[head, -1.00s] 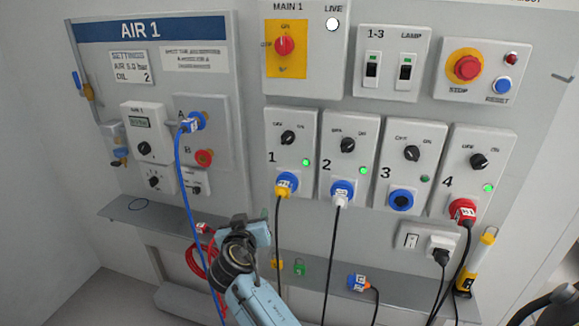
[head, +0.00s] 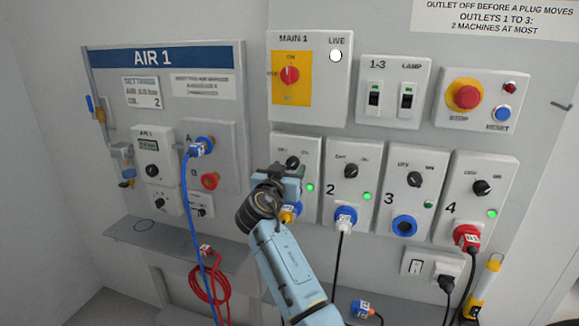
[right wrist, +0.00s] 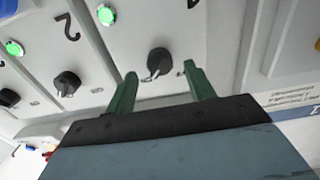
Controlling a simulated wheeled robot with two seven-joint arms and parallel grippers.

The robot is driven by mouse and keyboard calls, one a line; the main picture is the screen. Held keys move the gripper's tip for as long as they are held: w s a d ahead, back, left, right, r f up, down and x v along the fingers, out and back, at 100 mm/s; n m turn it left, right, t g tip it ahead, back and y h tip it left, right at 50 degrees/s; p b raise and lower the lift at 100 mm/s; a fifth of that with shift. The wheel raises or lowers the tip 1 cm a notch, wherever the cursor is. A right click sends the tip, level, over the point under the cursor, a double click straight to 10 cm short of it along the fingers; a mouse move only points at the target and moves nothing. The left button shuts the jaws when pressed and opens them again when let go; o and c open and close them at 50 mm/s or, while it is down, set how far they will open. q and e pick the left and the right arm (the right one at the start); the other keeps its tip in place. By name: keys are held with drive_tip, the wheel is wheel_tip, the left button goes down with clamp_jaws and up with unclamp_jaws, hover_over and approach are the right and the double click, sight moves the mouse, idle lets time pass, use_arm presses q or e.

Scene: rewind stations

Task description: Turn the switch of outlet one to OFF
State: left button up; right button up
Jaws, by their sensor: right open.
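The outlet one panel (head: 305,150) has a black knob switch (head: 292,162) and a lit green lamp (head: 310,188). A blue socket with a yellow plug (head: 288,217) sits below, partly hidden by my arm. My right gripper (head: 284,178) is in front of this panel, just below the knob in the head view. In the right wrist view, the open green fingers (right wrist: 159,72) stand on either side of the knob (right wrist: 158,60), with a gap at each side. The knob's white mark points toward the ON side. My left gripper is not in view.
Outlet two's knob (head: 351,171) is close to the right, with its plug (head: 344,218) below. Outlets three (head: 403,200) and four (head: 480,187) stand further right. The AIR 1 panel's blue hose (head: 190,230) hangs left of my arm. A grey shelf (head: 170,240) juts out below.

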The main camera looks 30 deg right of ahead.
drive_tip(key=shift+x, duration=1.05)
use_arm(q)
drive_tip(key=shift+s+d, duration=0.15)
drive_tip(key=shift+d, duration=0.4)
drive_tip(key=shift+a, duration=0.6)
use_arm(e)
drive_tip(key=c, duration=1)
